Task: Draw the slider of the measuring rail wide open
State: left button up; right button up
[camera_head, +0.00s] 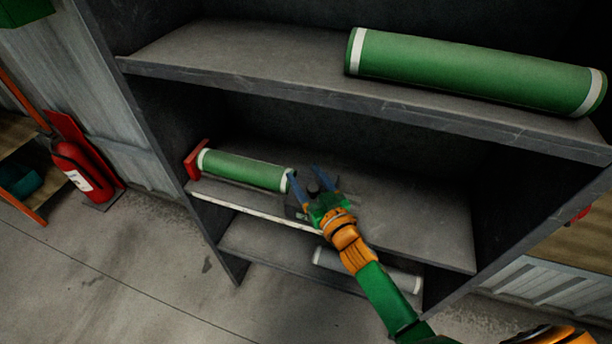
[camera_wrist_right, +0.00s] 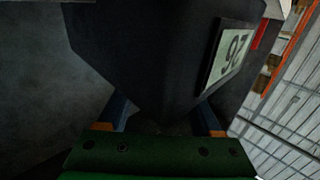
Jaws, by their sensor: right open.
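The measuring rail (camera_head: 255,211) runs along the front of the middle shelf as a pale strip, with a red end stop (camera_head: 193,160) at its left. A green roll (camera_head: 245,171) with pale ends lies between the stop and the dark slider (camera_head: 296,212). My right gripper (camera_head: 309,178) is open at the slider, its blue fingers either side of a dark knob. In the right wrist view a dark block (camera_wrist_right: 150,60), seemingly the slider, fills the space between and beyond the open fingers. Its pale label (camera_wrist_right: 228,58) has dark digits, seen turned. Contact is unclear. My left gripper is not in view.
A large green roll (camera_head: 475,72) lies on the upper shelf (camera_head: 230,72). A grey roll (camera_head: 368,268) lies on the lower shelf. The middle shelf (camera_head: 425,215) is bare right of my gripper. A red fire extinguisher (camera_head: 82,168) stands left of the rack.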

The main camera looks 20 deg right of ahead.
jog(key=shift+s, duration=0.15)
jog(key=shift+c, duration=0.9)
grip_shut()
dwell(0.4)
